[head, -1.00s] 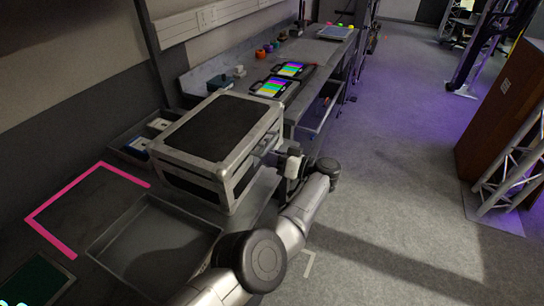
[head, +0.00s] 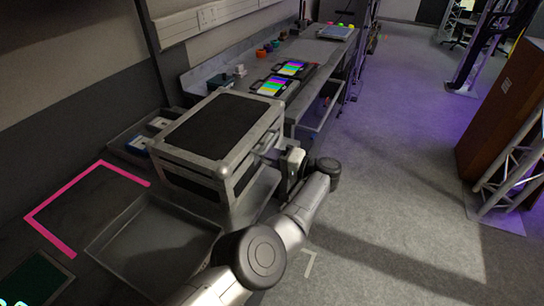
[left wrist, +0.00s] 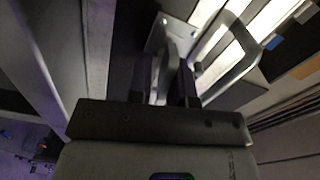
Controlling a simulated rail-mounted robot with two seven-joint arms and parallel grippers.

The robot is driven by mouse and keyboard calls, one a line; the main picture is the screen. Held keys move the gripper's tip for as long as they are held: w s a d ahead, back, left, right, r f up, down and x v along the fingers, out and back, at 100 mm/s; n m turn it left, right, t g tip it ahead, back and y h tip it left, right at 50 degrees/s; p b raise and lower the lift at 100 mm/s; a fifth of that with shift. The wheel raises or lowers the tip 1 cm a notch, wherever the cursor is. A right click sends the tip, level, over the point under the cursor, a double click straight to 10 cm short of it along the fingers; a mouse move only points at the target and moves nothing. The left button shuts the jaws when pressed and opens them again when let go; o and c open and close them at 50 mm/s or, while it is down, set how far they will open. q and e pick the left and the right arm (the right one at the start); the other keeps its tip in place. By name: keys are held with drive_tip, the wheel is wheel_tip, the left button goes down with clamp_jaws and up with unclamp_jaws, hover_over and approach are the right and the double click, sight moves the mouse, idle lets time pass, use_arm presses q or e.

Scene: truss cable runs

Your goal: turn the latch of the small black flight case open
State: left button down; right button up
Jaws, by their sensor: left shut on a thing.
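The small black flight case (head: 215,128) has a black top and silver metal edges. It stands on the bench in the head view. My left gripper (head: 268,152) is at the case's right side. In the left wrist view, the two dark fingers of my left gripper (left wrist: 164,88) are shut on a narrow grey metal piece, the latch (left wrist: 165,68). A pale plate sits behind it. A metal handle (left wrist: 245,55) stands out just right of the fingers. The fingers hide part of the latch. My right gripper is not in view.
A shallow grey tray (head: 108,246) lies in front of the case, with pink tape (head: 50,236) to its left. Two colour-striped screens (head: 272,86) lie behind the case. The floor right of the bench is clear; a brown box (head: 500,125) stands far right.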

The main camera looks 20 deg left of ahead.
use_arm(q)
drive_tip(key=shift+r+m, duration=0.6)
drive_tip(key=shift+m, duration=0.3)
drive_tip(key=c, duration=1.2)
unclamp_jaws()
drive_tip(key=shift+s, duration=0.1)
drive_tip(key=shift+c, duration=0.2)
drive_tip(key=shift+f, duration=0.2)
drive_tip(key=shift+f, duration=0.1)
